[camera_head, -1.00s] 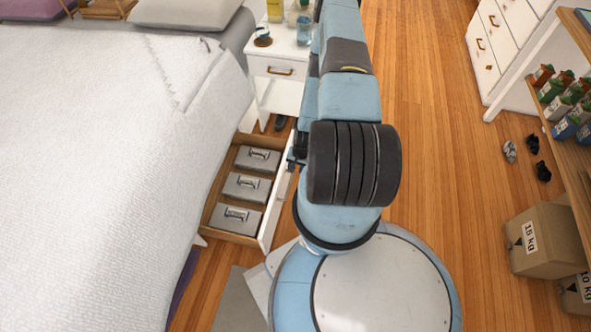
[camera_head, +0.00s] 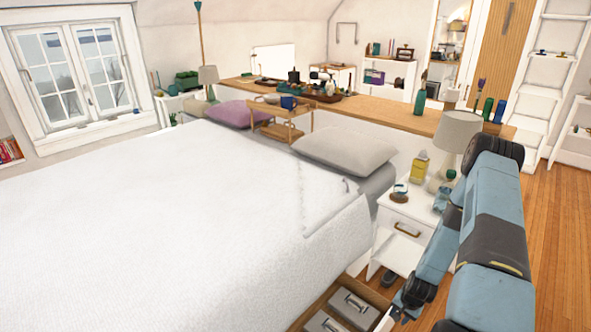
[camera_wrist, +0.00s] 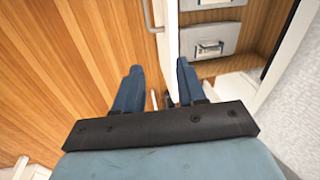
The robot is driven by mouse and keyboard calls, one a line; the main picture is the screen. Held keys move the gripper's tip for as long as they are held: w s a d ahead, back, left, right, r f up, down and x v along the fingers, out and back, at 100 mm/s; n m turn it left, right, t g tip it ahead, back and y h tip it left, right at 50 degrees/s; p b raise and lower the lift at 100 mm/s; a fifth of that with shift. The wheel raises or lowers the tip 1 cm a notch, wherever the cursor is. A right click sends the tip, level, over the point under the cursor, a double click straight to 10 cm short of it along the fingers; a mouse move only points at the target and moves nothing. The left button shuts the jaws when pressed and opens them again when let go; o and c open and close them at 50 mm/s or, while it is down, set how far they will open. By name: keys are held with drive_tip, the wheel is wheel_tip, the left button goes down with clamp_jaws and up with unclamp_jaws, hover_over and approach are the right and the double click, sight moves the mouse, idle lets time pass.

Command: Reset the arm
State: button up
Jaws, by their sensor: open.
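The open drawer holds grey boxes (camera_head: 350,307), also in the wrist view (camera_wrist: 208,45). A large bed (camera_head: 170,220) fills the left. A white nightstand (camera_head: 402,232) with a lamp (camera_head: 458,135) stands close beside my arm. Wooden floor (camera_head: 562,230) is clear at right.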

drive_tip(key=w+a+r+n+t+h, duration=0.15)
drive_tip(key=w+r, duration=0.25)
drive_tip(key=r, duration=1.3)
drive_tip(key=w+r+n, duration=0.2)
drive_tip(key=w+r, duration=0.3)
drive_tip(key=r, duration=1.2)
drive_tip(key=s+a+r+n, duration=0.1)
drive_tip(key=s+a+r, duration=0.2)
drive_tip(key=r, duration=0.7)
drive_tip(key=s+a+r+n, duration=0.1)
drive_tip(key=s+a+r, duration=0.2)
drive_tip(key=r, duration=0.6)
drive_tip(key=s+a+r+n+t, duration=0.1)
drive_tip(key=s+a+r, duration=0.3)
drive_tip(key=s+r, duration=0.4)
drive_tip(key=s+a+r+n+t, duration=0.1)
drive_tip(key=s+a+r, duration=0.3)
drive_tip(key=s+r, duration=0.5)
drive_tip(key=s, duration=0.5)
drive_tip(key=shift+s+r, duration=0.2)
drive_tip(key=shift+s, duration=0.05)
drive_tip(key=shift+w+a+n+t, duration=0.1)
drive_tip(key=shift+a+n+t, duration=0.1)
drive_tip(key=shift+n+t, duration=0.05)
